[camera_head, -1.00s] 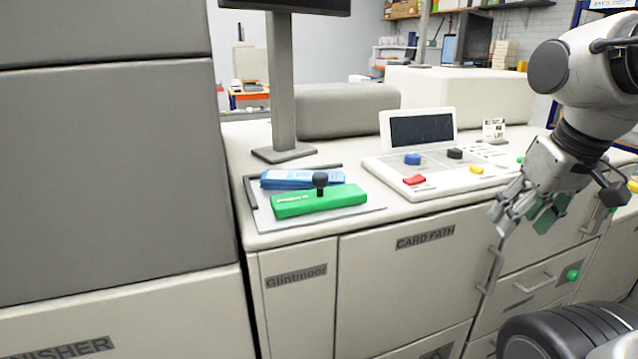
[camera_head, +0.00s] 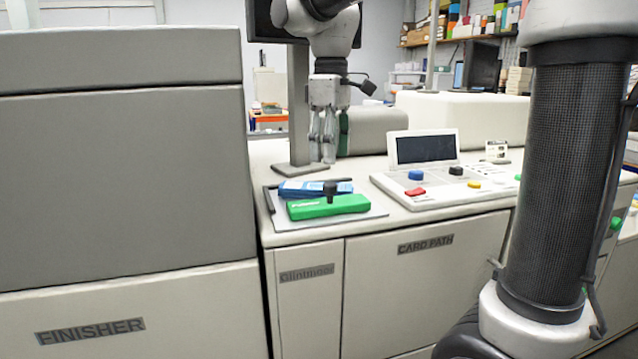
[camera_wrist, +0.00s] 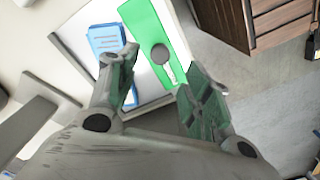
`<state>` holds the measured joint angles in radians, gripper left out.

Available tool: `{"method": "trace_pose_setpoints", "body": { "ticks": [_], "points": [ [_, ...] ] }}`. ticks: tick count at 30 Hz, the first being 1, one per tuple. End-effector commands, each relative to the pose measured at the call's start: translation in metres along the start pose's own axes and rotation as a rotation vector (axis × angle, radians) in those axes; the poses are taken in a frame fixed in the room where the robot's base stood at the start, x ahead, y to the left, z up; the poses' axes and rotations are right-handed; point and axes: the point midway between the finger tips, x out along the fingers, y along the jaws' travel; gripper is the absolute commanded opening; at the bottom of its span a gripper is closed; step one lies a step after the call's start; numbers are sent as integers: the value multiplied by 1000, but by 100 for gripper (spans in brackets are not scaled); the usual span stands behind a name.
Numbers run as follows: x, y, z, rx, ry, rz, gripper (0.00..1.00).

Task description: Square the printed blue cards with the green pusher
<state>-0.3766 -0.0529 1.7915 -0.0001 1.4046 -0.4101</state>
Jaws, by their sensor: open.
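The green pusher (camera_head: 345,206) is a long block with a black knob (camera_head: 330,190) on top. It lies along the front of a light grey tray (camera_head: 372,215). The printed blue cards (camera_head: 298,187) form a stack behind it, partly hidden by it; their edges look uneven. In the wrist view the pusher (camera_wrist: 147,35) and the cards (camera_wrist: 104,40) lie side by side below my gripper. My gripper (camera_head: 328,160) hangs fingers down above the tray, open and empty. Its green-padded fingertips also show in the wrist view (camera_wrist: 163,72), spread near the knob.
A control panel (camera_head: 440,190) with a dark screen and coloured buttons stands right of the tray. A grey monitor post (camera_head: 297,115) rises behind the tray. A dark corner rail (camera_head: 269,199) edges the tray at left. The finisher cabinet (camera_head: 120,160) blocks the left.

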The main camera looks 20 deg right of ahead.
Motion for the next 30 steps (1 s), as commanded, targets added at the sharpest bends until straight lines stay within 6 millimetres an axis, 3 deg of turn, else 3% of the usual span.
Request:
{"method": "trace_pose_setpoints", "body": {
  "ticks": [12, 23, 24, 30],
  "points": [
    [64, 0, 1, 1, -2, -1, 49],
    [73, 0, 0, 1, 1, 0, 49],
    [73, 0, 0, 1, 1, 0, 48],
    [73, 0, 0, 1, 1, 1, 11]
  ]
}}
